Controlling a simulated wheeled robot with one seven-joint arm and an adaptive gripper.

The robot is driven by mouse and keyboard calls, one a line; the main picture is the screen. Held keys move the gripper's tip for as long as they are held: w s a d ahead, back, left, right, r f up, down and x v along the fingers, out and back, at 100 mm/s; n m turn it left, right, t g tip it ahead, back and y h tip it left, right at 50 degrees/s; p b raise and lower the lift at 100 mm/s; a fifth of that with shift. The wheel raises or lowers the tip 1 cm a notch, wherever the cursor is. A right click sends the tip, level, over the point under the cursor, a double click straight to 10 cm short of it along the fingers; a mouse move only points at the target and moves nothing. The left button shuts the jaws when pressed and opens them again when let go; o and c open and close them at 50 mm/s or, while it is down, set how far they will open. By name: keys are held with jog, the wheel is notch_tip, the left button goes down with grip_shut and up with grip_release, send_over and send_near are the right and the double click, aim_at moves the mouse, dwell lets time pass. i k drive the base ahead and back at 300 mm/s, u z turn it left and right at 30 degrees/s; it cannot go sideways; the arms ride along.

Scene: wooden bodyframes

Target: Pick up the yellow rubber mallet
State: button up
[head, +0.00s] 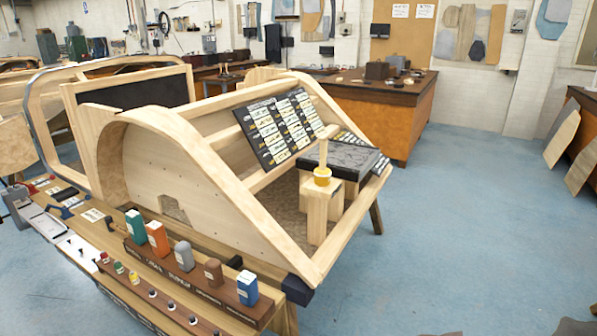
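What looks like the yellow mallet (322,176) stands upright in the head view, right of centre. Its yellow head is down and its pale wooden handle (323,152) points up. It rests on top of a pale wooden block stand (318,213) inside the open end of the wooden bodyframe (188,160). Nothing is seen touching it. My gripper is not recognisable in the head view, so whether it is open or shut is not shown.
A dark slab (343,160) lies just behind the mallet, beside a leaning label board (276,128). A sloping frame rail (262,228) passes in front. Several coloured boxes (157,238) stand on the front-left bench. Blue floor (450,230) is clear at right. Small cut-off shapes show at the bottom-right edge.

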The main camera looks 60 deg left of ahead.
aim_at(322, 175)
jog(key=u, duration=1.8)
jog(key=i, duration=0.75)
jog(key=u, duration=0.05)
